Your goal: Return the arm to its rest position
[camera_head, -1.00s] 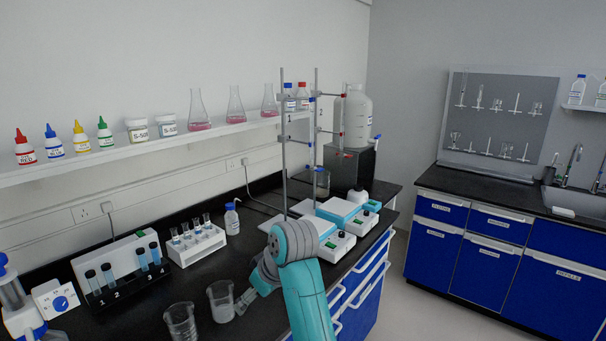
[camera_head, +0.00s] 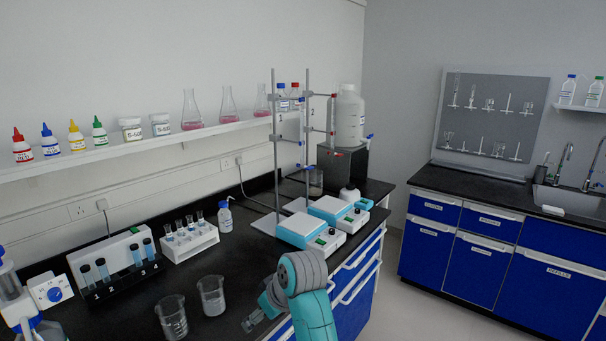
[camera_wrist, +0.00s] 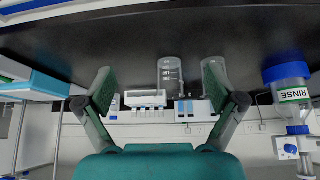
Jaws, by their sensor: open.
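My arm is teal with grey joints and stands at the bottom middle of the head view. My gripper (camera_head: 250,322) is low over the front edge of the black bench, right of two glass beakers. In the wrist view my gripper (camera_wrist: 165,95) has its two fingers wide apart with nothing between them. That view is upside down. The near beaker (camera_head: 172,318) and the other beaker (camera_head: 212,296) stand upright on the bench, apart from the gripper. The beakers also show beyond the fingers in the wrist view (camera_wrist: 171,72).
Two hotplate stirrers (camera_head: 297,229) with stands are behind the arm. A white tube rack (camera_head: 190,242) and a black vial rack (camera_head: 125,280) stand at left. A bottle marked RINSE (camera_wrist: 291,95) shows in the wrist view. Floor is free right of the bench.

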